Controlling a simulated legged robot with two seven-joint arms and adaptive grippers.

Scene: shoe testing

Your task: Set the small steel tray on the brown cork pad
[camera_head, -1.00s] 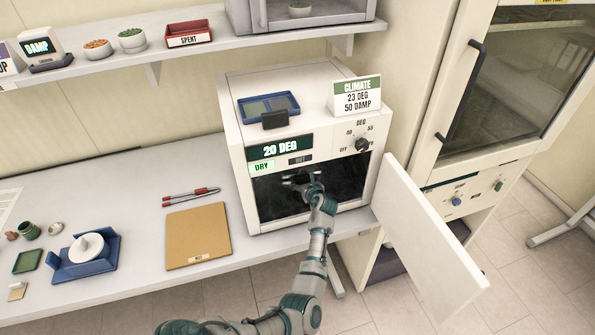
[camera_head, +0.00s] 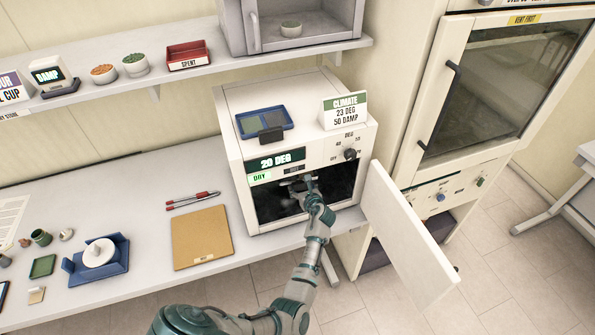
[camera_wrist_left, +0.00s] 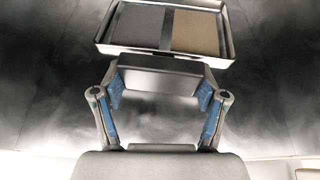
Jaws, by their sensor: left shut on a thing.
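The small steel tray (camera_wrist_left: 165,52) shows at the top of the left wrist view, with a dark grey patch and a brown patch inside it. A grey grip block (camera_wrist_left: 160,78) at its near edge sits between my left gripper's (camera_wrist_left: 160,88) two fingers, which are shut on it. In the head view my left gripper (camera_head: 310,188) reaches into the open front of the white climate box; the tray is hard to make out there. The brown cork pad (camera_head: 200,238) lies flat and bare on the bench, left of the box. My right gripper is out of view.
The box's door (camera_head: 405,240) stands open on the right. Red pens (camera_head: 193,200) lie behind the pad. A blue holder (camera_head: 95,262) with a white disc is left of the pad. A blue tray (camera_head: 264,121) and a climate sign (camera_head: 345,110) stand on the box.

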